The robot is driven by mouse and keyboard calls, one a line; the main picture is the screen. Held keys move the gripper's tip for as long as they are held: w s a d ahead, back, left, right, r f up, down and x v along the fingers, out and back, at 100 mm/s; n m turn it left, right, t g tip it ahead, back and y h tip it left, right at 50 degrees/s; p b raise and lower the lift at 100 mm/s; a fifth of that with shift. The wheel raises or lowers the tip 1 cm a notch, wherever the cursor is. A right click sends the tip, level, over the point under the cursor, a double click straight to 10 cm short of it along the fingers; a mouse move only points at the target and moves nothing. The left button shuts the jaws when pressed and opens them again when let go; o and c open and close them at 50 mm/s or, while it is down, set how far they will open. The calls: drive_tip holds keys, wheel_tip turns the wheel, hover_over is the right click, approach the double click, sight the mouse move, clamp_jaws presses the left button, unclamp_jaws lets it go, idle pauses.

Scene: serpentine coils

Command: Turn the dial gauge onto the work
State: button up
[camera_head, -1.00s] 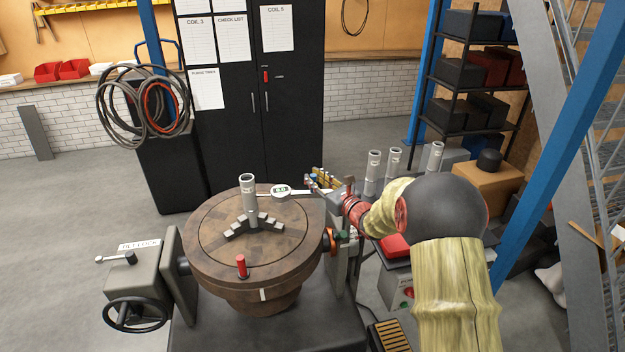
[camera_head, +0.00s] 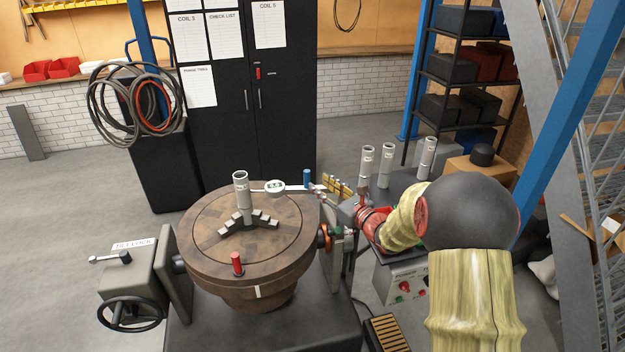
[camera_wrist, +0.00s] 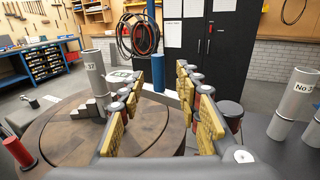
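The dial gauge (camera_head: 274,187), a round head with a small display, sits on a pale arm over the right back of the round wooden table, beside the upright steel tube (camera_head: 241,188). I cannot tell whether its tip touches the tube. A blue post (camera_head: 307,178) stands at the arm's right end. In the wrist view the blue post (camera_wrist: 158,73) shows between my open fingers and apart from them; the gauge (camera_wrist: 122,76) is partly hidden by the left finger. My gripper (camera_wrist: 160,88) is empty, just right of the post in the head view.
A three-jawed chuck (camera_head: 250,222) holds the tube. A red peg (camera_head: 237,262) stands at the table's front edge. Several steel tubes (camera_head: 387,165) stand on the bench at right. A black cabinet (camera_head: 240,100) is behind.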

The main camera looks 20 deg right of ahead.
drive_tip(key=shift+v, duration=2.1)
